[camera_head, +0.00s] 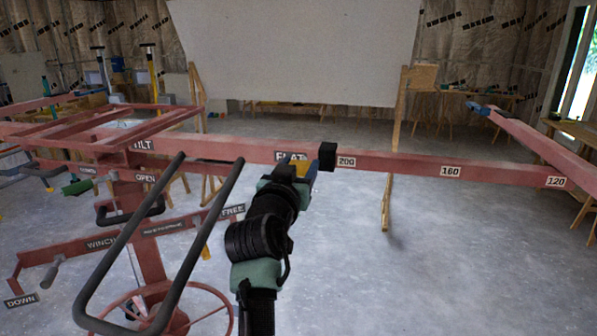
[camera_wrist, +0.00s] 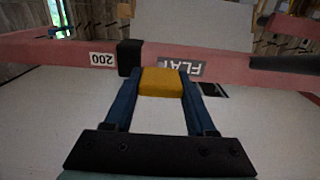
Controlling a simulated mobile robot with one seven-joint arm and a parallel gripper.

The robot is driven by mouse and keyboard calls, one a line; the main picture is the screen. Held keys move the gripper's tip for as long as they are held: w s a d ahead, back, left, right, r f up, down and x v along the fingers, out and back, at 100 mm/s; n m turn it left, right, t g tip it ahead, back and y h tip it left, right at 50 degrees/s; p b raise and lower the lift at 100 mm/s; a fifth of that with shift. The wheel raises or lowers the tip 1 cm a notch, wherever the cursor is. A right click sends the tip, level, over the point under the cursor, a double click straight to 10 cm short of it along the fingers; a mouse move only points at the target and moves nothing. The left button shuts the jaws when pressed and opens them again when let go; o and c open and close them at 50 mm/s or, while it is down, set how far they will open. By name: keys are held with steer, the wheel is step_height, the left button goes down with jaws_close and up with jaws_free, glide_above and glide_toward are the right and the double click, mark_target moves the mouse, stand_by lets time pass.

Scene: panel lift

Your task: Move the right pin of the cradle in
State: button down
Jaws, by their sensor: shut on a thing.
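The cradle's long red crossbar (camera_head: 400,165) runs across the head view, with labels FLAT, 200, 160 and 120. A black block (camera_head: 327,157) sits on the bar beside the 200 label, and it also shows in the wrist view (camera_wrist: 130,58). My gripper (camera_head: 308,170) is at the bar near FLAT, just left of the black block. In the wrist view its blue fingers are shut on a yellow piece (camera_wrist: 161,82) against the bar, beside the upside-down FLAT label. I cannot tell whether the yellow piece is the right pin; its inner end is hidden.
A black looped handle (camera_head: 165,250) and a red wheel (camera_head: 165,310) stand left of my arm. A red side arm (camera_head: 540,145) with a blue end (camera_head: 478,108) is at the right. A large pale panel (camera_head: 295,50) stands behind.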

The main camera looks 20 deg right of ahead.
steer(key=shift+w+d+f, duration=0.1)
steer(key=shift+w+d, duration=0.3)
steer(key=shift+s+a, duration=0.15)
steer(key=c, duration=0.6)
jaws_free()
steer(key=shift+s+a, duration=0.1)
steer(key=shift+a, duration=0.05)
steer(key=shift+o, duration=1.9)
steer(key=b+v, duration=0.3)
steer(key=v, duration=0.9)
steer(key=shift+s+a, duration=0.2)
steer(key=shift+s, duration=0.15)
steer(key=shift+r, duration=0.2)
